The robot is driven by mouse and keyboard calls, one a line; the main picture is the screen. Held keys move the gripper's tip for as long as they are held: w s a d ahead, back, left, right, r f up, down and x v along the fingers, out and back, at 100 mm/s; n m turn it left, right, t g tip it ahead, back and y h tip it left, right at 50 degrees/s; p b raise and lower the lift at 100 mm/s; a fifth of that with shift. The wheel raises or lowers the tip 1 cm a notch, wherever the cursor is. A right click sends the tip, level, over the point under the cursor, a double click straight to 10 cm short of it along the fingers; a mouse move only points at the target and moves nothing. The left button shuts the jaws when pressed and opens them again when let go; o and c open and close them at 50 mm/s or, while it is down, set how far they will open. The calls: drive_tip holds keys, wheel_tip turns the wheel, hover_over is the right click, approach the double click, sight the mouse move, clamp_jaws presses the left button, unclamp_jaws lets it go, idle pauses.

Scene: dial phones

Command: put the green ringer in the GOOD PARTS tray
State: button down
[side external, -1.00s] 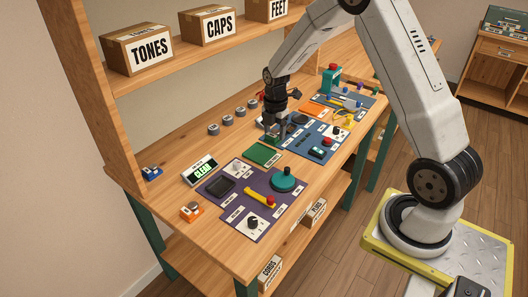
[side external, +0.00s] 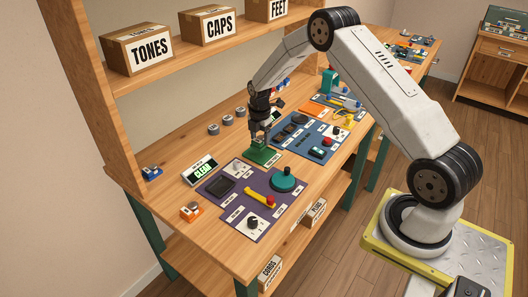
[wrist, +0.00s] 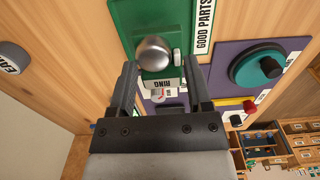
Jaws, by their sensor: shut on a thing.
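The green ringer, with a silver bell (wrist: 155,52) and a white upside-down label that seems to read RING, is between the fingers of my gripper (wrist: 163,78) in the wrist view. My gripper (side external: 259,141) is shut on it. In the side external view the gripper points down over the green GOOD PARTS tray (side external: 272,160), and the ringer is small there. The tray (wrist: 124,14) also shows in the wrist view, behind the ringer, with its white GOOD PARTS label beside it. I cannot tell whether the ringer touches the tray.
A blue mat (side external: 310,152) with phone parts lies right of the tray. A purple mat (side external: 222,203) with a teal dial (side external: 283,180) lies in front. A CLEAR display (side external: 200,170) stands left. Several grey cylinders (side external: 227,127) stand behind. Bare wood lies left of the tray.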

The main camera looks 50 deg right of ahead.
sight(259, 138)
drive_tip(key=shift+w, duration=0.1)
drive_tip(key=shift+w+d+f, duration=0.1)
drive_tip(key=shift+w+f, duration=0.05)
drive_tip(key=shift+f, duration=1.65)
drive_tip(key=shift+f, duration=0.15)
unclamp_jaws()
wheel_tip(259, 138, up, 12)
drive_tip(key=shift+r, duration=0.15)
